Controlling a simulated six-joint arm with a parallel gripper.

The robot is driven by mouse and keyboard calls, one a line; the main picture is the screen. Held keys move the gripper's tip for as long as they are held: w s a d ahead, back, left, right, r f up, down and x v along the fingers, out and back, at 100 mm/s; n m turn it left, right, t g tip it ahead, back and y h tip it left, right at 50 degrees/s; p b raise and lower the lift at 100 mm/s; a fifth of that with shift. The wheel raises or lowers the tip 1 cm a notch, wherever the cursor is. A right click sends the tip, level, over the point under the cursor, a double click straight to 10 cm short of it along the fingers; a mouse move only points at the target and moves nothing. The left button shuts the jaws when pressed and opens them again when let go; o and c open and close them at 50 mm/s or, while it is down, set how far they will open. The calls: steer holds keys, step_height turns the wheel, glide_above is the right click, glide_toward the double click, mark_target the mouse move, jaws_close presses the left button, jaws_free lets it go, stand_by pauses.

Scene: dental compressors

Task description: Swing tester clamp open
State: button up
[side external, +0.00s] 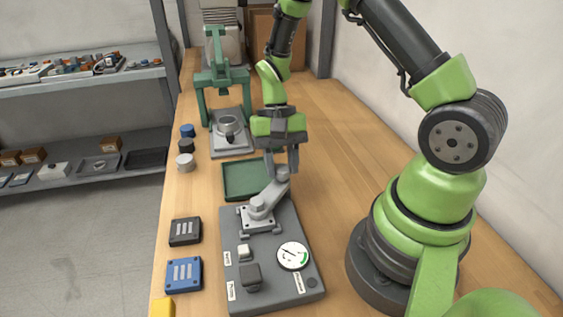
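The tester (273,278) is a grey panel box on the bench, with a round white dial (293,256) and a dark square block on top. A grey metal toggle clamp (260,212) is mounted at its far end, and its lever slants up and to the right. My gripper (281,166) points down over the lever's raised end. Its two fingers look apart, with the lever end between or just below them. I cannot tell whether they touch it.
A green tray (240,180) lies just behind the tester. A green press (222,85) stands farther back. Small round caps (186,146), a black block (185,231) and a blue block (184,274) sit along the left edge. The bench right of the tray is clear.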

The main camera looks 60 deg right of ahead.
steer(key=shift+n, duration=0.4)
jaws_close()
steer(key=n, duration=0.2)
steer(key=n+h, duration=0.1)
steer(key=shift+a+n+g+h, duration=0.1)
steer(key=shift+n+g+h, duration=0.2)
steer(key=shift+n+g, duration=0.1)
steer(key=n, duration=0.2)
steer(key=n+h, duration=0.1)
steer(key=n, duration=0.1)
steer(key=shift+w+n+h, duration=0.1)
steer(key=shift+n+h, duration=0.2)
steer(key=n+h, duration=0.1)
steer(key=n, duration=0.3)
steer(key=shift+a+h, duration=0.15)
steer(key=shift+h, duration=0.25)
steer(key=n+h, duration=0.1)
steer(key=n, duration=0.3)
steer(key=shift+n+t, duration=0.3)
steer(key=shift+t, duration=0.1)
steer(key=o, duration=1.1)
jaws_free()
steer(key=shift+c, duration=0.2)
